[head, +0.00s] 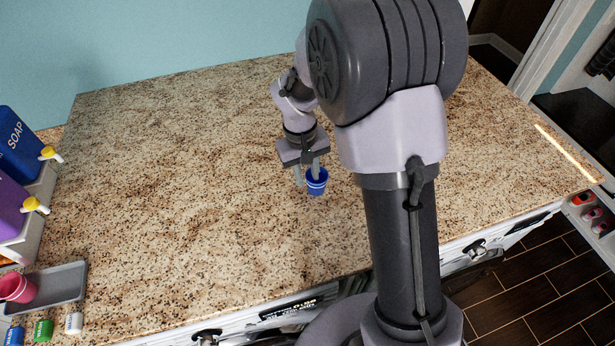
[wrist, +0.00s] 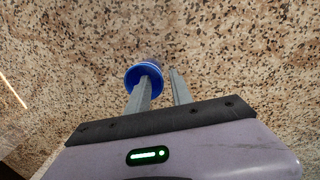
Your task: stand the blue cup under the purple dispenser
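The blue cup (head: 317,188) stands upright on the speckled counter near its middle. In the wrist view the cup (wrist: 130,82) is partly covered by one finger. My gripper (head: 306,178) is at the cup, pointing down, with its fingers apart. One finger appears to reach into the cup's mouth, and the other is outside the cup to its left in the head view. In the wrist view my gripper (wrist: 160,75) shows a gap between the outer finger and the rim. The purple dispenser (head: 10,208) with a yellow nozzle is at the far left edge, partly cut off.
A blue soap dispenser (head: 18,145) stands behind the purple one. A grey tray (head: 65,282) holds a pink cup (head: 18,288) in front of them. Small blue, green (head: 43,329) and white bottles stand at the front left. The counter between tray and blue cup is clear.

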